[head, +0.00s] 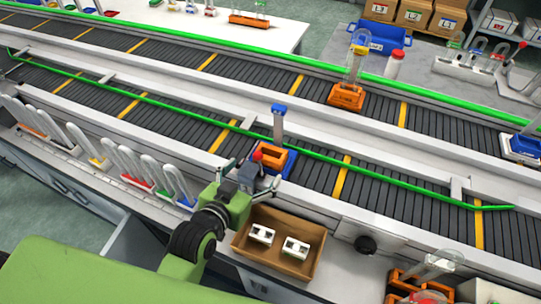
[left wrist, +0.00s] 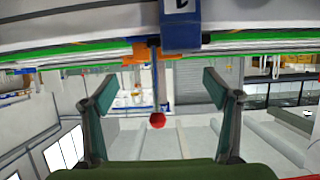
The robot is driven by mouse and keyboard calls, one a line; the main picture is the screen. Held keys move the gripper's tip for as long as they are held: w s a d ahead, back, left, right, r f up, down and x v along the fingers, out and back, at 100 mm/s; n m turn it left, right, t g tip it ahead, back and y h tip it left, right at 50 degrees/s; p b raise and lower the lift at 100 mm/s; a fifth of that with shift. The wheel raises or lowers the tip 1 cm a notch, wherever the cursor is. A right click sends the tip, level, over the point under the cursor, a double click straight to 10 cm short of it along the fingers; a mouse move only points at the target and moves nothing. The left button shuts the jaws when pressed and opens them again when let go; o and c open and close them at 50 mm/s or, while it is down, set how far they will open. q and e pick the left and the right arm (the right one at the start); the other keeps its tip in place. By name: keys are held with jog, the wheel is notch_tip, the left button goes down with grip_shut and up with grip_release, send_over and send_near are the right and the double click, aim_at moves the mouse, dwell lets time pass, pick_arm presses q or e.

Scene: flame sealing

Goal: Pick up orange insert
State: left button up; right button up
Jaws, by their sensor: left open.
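The orange insert (head: 274,158) sits in a blue base (head: 287,168) on the near conveyor in the head view, beside an upright grey post with a blue top (head: 278,110). A red ball knob (head: 257,155) is on its near side. In the left wrist view the orange part (left wrist: 135,52) is at the top, and the red knob (left wrist: 157,120) lies between my fingers in the picture. My left gripper (head: 252,174) is open just in front of the insert, its fingers (left wrist: 158,74) spread to either side, with no visible grip. My right gripper is out of view.
A cardboard box (head: 240,244) with white parts stands below my gripper. A rack of upright coloured-base pieces (head: 133,165) is at left. Green rails (head: 170,104) run along the conveyor. Another orange carrier (head: 346,97) stands on the far belt.

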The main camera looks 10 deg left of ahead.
aim_at(267, 159)
pick_arm(q)
jog(key=x, duration=0.4)
jog(key=shift+w+d+f, duration=0.1)
jog(key=shift+w, duration=0.2)
jog(key=shift+w+d+f+p, duration=0.15)
jog(key=shift+w+p, duration=0.35)
jog(key=p+x, duration=0.1)
jog(key=x, duration=0.3)
jog(key=shift+d+f, duration=0.1)
jog(key=shift+f, duration=0.05)
jog(key=c, duration=1.3)
